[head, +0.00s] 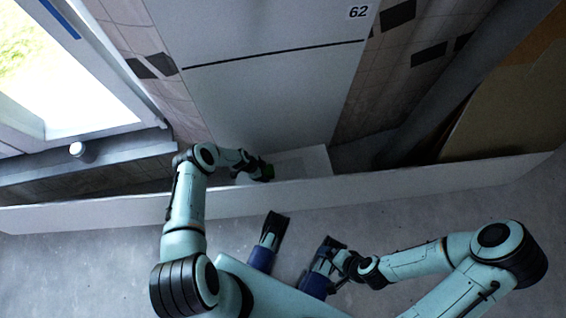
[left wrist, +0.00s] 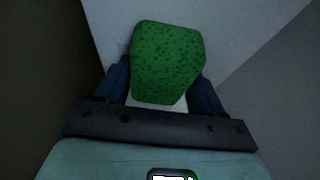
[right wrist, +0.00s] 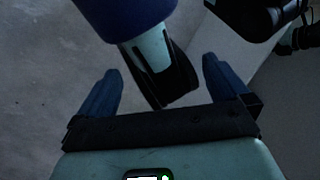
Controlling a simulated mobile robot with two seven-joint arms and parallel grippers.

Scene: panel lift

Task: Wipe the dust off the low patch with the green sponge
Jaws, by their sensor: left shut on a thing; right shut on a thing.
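The green sponge (left wrist: 167,62) is between the fingers of my left gripper (left wrist: 163,85), which is shut on it. In the head view my left gripper (head: 254,168) reaches over a low white wall to the foot of the tall panel, and the sponge (head: 268,174) shows small and dark there. A pale surface (head: 308,160), perhaps the low patch, lies just right of it. I cannot make out dust or whether the sponge touches.
The low white wall (head: 410,186) crosses the view between my body and the panel (head: 262,95), which is marked 62. A window sill (head: 110,157) with a small white object (head: 80,151) is at left. Brown boards (head: 510,100) lean at right. Grey floor is open in front.

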